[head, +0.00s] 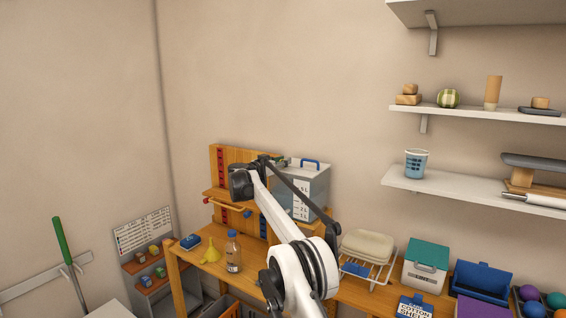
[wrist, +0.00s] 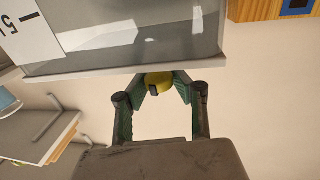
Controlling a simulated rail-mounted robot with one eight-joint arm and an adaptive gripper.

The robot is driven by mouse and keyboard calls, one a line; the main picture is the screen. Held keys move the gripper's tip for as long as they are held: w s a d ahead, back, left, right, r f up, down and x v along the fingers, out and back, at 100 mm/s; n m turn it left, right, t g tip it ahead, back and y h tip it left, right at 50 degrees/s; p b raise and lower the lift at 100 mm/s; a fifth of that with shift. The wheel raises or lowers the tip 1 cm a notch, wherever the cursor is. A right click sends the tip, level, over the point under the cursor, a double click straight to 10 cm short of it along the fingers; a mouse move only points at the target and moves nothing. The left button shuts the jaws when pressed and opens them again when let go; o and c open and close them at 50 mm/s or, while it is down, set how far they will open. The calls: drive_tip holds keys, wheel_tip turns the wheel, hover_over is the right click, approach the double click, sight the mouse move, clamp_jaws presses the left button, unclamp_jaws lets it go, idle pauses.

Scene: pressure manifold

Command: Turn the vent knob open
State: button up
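A round yellow knob (wrist: 160,80) with a dark mark on it sits at the edge of the clear tank (wrist: 130,55) in the wrist view. I take it for the vent knob. My gripper (wrist: 161,88) has one green-padded finger on each side of it, with no clear gap between pads and knob. The fingertips are partly hidden by the tank's edge. In the head view the tank (head: 309,189) with level marks and a blue handle stands on the wooden bench. My gripper (head: 265,160) is beside its upper left, and the knob is hidden there.
A wooden rack (head: 220,170) stands left of the tank. A bottle (head: 233,252) and a yellow funnel (head: 211,252) stand on the bench in front. A dish rack (head: 368,255) and a teal-lidded box (head: 427,264) are to the right. Wall shelves (head: 440,188) hang at upper right.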

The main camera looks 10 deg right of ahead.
drive_tip(key=o, duration=0.4)
drive_tip(key=v, duration=1.2)
